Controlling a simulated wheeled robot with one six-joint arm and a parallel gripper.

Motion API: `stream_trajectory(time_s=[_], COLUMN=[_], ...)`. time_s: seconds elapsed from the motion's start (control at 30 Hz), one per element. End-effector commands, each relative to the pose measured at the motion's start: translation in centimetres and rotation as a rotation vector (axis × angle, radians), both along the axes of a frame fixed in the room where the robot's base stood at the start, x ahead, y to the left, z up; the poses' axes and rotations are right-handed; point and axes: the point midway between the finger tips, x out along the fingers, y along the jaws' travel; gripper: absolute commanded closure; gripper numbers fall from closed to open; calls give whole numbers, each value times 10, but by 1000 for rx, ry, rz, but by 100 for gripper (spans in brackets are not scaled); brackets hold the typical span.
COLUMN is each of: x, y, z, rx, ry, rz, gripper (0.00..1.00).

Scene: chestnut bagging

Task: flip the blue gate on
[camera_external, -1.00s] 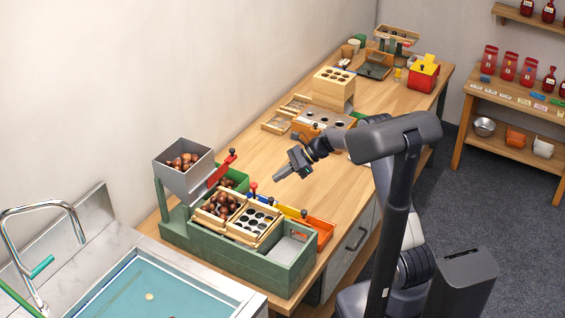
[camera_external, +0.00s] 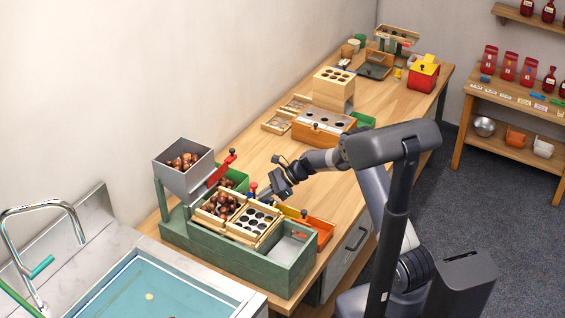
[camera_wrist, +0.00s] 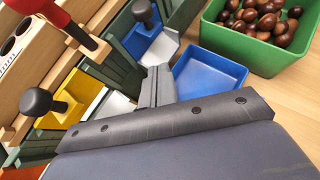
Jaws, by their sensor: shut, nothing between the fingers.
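The blue gate (camera_wrist: 140,40) is a blue plate with a dark round knob (camera_wrist: 142,10), at the top of the wrist view, on the green sorting station (camera_external: 270,262). In the external view my arm hides most of it. My gripper (camera_wrist: 157,72) is shut and empty, its fingertips just below and right of the blue gate in the wrist view. I cannot tell whether they touch it. In the external view my gripper (camera_external: 266,197) is low over the station's right edge.
A yellow gate (camera_wrist: 72,105) with a dark knob and a red-handled lever (camera_wrist: 85,40) are to the left. A blue tray (camera_wrist: 210,75) lies close right of the fingers, and a green bin (camera_wrist: 235,42) of chestnuts stands beyond. An orange tray (camera_external: 320,232) sits at the station's right.

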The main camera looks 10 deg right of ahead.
Motion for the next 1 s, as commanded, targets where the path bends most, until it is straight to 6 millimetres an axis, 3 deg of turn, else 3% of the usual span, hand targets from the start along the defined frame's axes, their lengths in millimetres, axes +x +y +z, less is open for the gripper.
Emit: stream_trajectory(time_s=[0.1, 0.3, 0.77, 1.0], x=[0, 0, 0, 0], y=[16, 29, 32, 32], z=[14, 24, 29, 62], rx=[1, 0, 1, 2], ry=[-3, -1, -1, -2], rz=[2, 1, 0, 0], gripper=[100, 100, 100, 100])
